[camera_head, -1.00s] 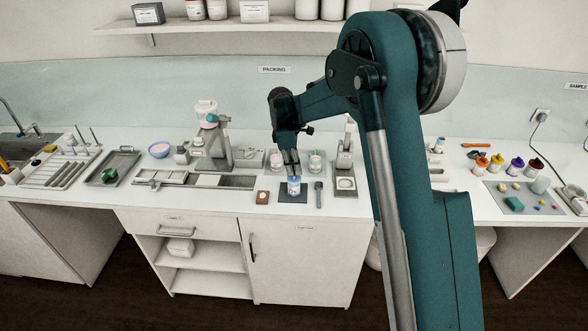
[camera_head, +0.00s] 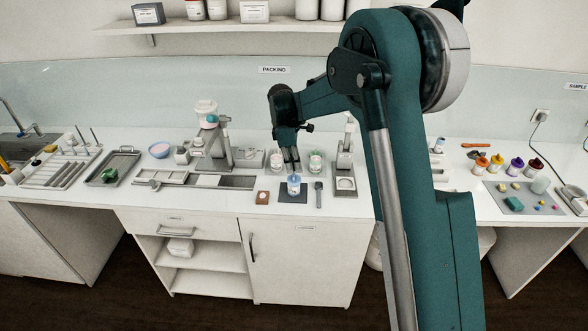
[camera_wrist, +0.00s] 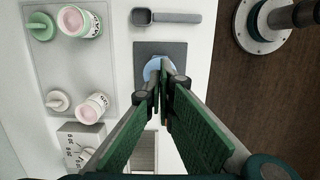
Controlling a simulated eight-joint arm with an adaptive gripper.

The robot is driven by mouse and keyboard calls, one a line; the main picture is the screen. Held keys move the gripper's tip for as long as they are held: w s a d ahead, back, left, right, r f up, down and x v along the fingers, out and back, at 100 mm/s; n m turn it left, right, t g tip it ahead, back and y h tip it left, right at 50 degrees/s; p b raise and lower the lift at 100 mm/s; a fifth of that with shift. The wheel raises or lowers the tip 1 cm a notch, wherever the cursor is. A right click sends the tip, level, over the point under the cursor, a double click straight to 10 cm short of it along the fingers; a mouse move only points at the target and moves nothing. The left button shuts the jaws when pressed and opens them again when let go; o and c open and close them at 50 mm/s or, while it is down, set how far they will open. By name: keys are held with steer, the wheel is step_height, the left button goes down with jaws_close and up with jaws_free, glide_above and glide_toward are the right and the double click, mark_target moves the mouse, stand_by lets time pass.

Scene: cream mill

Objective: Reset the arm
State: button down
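A small jar with a blue lid (camera_head: 294,185) stands upright on a dark square mat (camera_head: 285,197) near the counter's front edge. My gripper (camera_head: 291,168) points down just above the jar. My upper arm rises at the right of the head view.
Two jars (camera_head: 316,160) on a tray stand behind. A press (camera_head: 345,175) stands right, a dispenser (camera_head: 212,135) left.

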steer(key=shift+r+p, duration=0.75)
steer(key=shift+r, duration=2)
steer(key=shift+d+r, duration=0.1)
steer(key=s+d+r+m+t+y+b, duration=0.15)
steer(key=s+d+r+m, duration=0.25)
steer(key=s+d+r, duration=0.45)
steer(key=s+d+r+m+t+b, duration=0.2)
steer(key=s+d+r+m, duration=0.3)
steer(key=s+d, duration=0.6)
steer(key=s+d+f+m+t+b, duration=0.1)
steer(key=s+d+f+m, duration=0.1)
steer(key=s, duration=0.7)
steer(key=s+d+f+m+t+b, duration=0.1)
steer(key=s+d+f+m, duration=0.2)
steer(key=s, duration=0.6)
steer(key=s+d+f+m+t+b, duration=0.1)
steer(key=s+m, duration=0.3)
steer(key=s, duration=0.4)
steer(key=shift+s+d+f+t+b, duration=0.4)
steer(key=shift+d+f+b, duration=0.15)
steer(key=shift+d+f, duration=0.35)
